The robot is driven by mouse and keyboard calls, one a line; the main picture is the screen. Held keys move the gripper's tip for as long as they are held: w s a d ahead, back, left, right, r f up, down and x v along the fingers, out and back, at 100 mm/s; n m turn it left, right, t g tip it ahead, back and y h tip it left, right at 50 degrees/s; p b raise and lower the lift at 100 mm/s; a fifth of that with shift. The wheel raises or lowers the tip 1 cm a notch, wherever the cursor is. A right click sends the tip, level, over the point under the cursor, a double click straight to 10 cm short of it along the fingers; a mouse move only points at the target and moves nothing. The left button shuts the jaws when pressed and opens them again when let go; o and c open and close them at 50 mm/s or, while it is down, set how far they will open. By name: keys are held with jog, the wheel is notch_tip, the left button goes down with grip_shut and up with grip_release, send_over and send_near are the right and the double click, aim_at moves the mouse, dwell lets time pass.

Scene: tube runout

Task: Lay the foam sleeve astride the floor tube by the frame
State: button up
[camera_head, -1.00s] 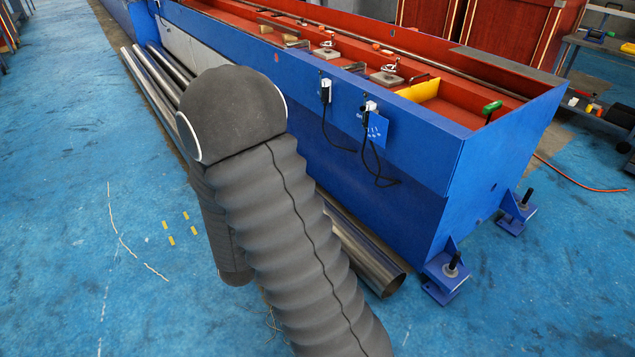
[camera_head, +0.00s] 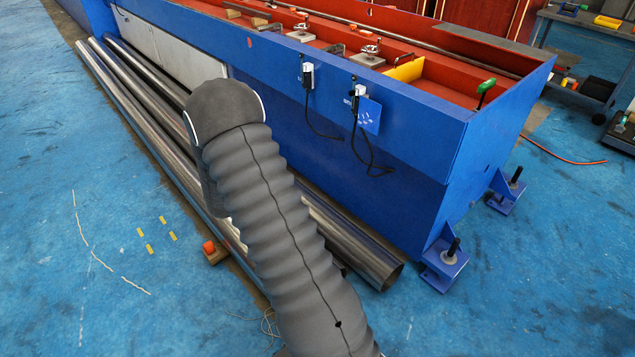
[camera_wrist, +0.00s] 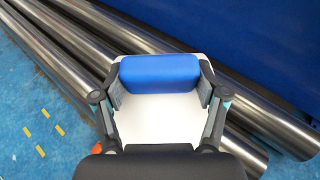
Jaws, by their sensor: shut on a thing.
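My gripper (camera_wrist: 160,82) is shut on a blue rounded block with a white body around and below it, which I take as the foam sleeve (camera_wrist: 160,73). One finger presses on each side. The sleeve is over the steel floor tubes in the wrist view; its underside is hidden, so I cannot tell whether it touches a tube. Long shiny tubes (camera_head: 352,247) lie along the foot of the blue frame (camera_head: 420,150); they also cross the wrist view (camera_wrist: 265,112) diagonally. In the head view my arm hides the gripper and most of the sleeve.
A small orange piece on a wooden block (camera_head: 216,257) lies beside the tubes. Frame feet (camera_head: 446,262) stand at the near corner. Two black cables (camera_head: 372,150) hang on the frame's side. Blue floor at left is clear apart from yellow and white marks (camera_head: 148,249).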

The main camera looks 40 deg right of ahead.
jog(key=w+d+f+m+g+h+b, duration=0.1)
jog(key=d+f+m+g, duration=0.1)
jog(key=d+f, duration=0.35)
jog(key=w+d+f+m+g+h+b, duration=0.1)
jog(key=d+f+m+g+h, duration=0.1)
jog(key=d, duration=0.6)
jog(key=m+g+b, duration=0.2)
jog(key=m+g, duration=0.2)
send_over(317, 206)
notch_tip(317, 206, down, 8)
jog(key=shift+r+h, duration=0.2)
jog(key=shift+h, duration=0.1)
notch_tip(317, 206, down, 8)
jog(key=b, duration=0.7)
jog(key=shift+a+r, duration=0.15)
jog(key=shift+r, duration=0.1)
jog(key=shift+f, duration=1.2)
jog(key=shift+f, duration=0.85)
